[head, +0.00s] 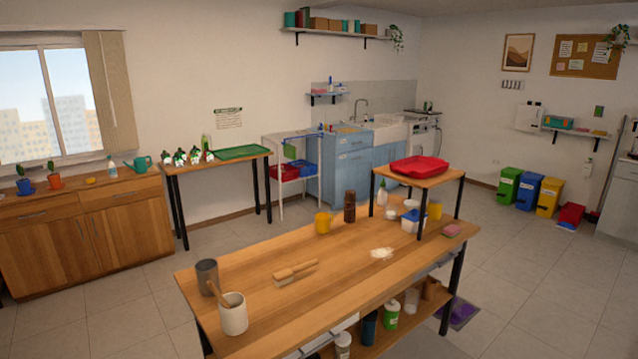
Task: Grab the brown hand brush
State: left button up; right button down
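The brown hand brush (295,270) lies on the wooden table (245,258) in the head view, left of the table's middle. It has a light brown wooden handle pointing up and right, and its bristles face down at the lower left. Nothing touches it. Neither of my grippers shows in the head view.
A white crock with a wooden tool (233,315) and a grey cup (207,277) stand left of the brush. A white powder pile (382,253) lies to the right. The table around the brush is clear.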

aim_at(280, 278)
jog(key=i+u, duration=0.15)
jog(key=u, duration=0.3)
jog(key=i+l+u, duration=0.15)
jog(key=u, duration=0.3)
jog(key=i+l+u, duration=0.15)
jog(key=u, duration=0.35)
jog(key=i+l+u, duration=0.1)
jog(key=l, duration=0.25)
jog(key=i+l+u, duration=0.1)
jog(key=l, duration=0.3)
jog(key=i+l+u, duration=0.1)
jog(key=l, duration=0.25)
jog(key=i+l, duration=0.15)
jog(key=l, duration=0.15)
jog(key=i+l, duration=0.1)
jog(key=l, duration=0.2)
